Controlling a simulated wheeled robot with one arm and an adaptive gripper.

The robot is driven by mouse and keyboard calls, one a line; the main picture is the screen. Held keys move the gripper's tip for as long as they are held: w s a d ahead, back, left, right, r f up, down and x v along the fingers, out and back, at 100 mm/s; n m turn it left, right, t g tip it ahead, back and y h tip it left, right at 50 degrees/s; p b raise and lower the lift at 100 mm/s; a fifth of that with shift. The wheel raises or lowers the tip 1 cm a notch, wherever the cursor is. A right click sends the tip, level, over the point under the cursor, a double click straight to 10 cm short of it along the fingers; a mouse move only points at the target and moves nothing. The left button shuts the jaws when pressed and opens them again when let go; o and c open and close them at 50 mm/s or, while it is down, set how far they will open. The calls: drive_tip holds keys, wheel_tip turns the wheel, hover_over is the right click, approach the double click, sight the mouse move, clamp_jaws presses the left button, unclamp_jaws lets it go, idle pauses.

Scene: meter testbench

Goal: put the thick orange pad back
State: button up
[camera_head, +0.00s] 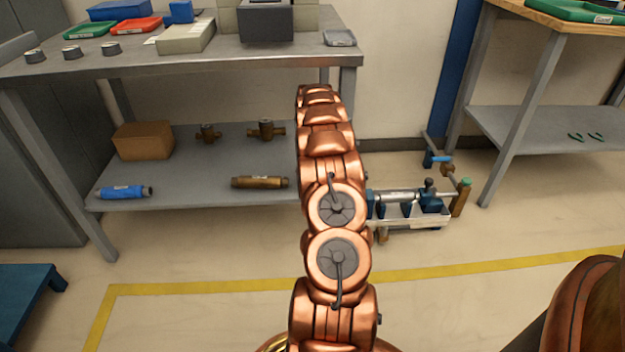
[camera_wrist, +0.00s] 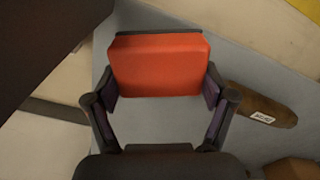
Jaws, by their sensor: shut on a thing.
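The thick orange pad (camera_wrist: 160,65) shows in the wrist view as a red-orange block with rounded edges. My gripper (camera_wrist: 160,84) is shut on it, with one finger at its left side and one at its right. The pad appears to be held over the grey lower shelf (camera_wrist: 160,122) of the bench. I cannot tell whether it touches the shelf. In the head view my own arm hides the gripper and the pad.
A brown cylinder (camera_wrist: 262,104) with a white label lies right of my gripper. The lower shelf (camera_head: 205,180) also bears a cardboard box (camera_head: 144,140), brass fittings (camera_head: 266,130) and a blue cylinder (camera_head: 124,192). The bench top (camera_head: 270,58) is above. A clamp rig (camera_head: 410,205) stands at right.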

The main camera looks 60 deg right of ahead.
drive_tip(key=shift+w+d+b, duration=0.45)
drive_tip(key=shift+w+d, duration=0.45)
drive_tip(key=shift+d, duration=0.3)
drive_tip(key=shift+f+b, duration=1.15)
drive_tip(key=shift+f, duration=0.7)
drive_tip(key=shift+r, duration=0.1)
drive_tip(key=o, duration=1)
drive_tip(key=shift+c, duration=0.2)
